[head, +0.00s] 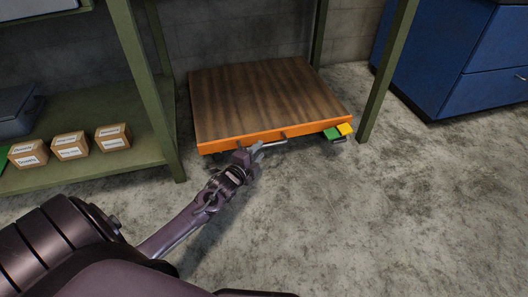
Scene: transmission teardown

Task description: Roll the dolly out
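The dolly (262,98) is a low platform with a brown wooden deck and an orange rim. It stands on the floor between the green rack posts. A grey bar handle (276,142) runs along its front edge. My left gripper (257,149) reaches in from the lower left and is at the left end of the handle. The fingers are small and dark here, so I cannot tell whether they are closed on the bar. My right gripper is out of view.
Green rack posts stand left (143,75) and right (387,70) of the dolly. A green shelf (95,155) at left holds several small cardboard boxes (71,146) and a dark bin (16,110). A blue cabinet (450,60) stands at right. The concrete floor (390,215) in front is clear.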

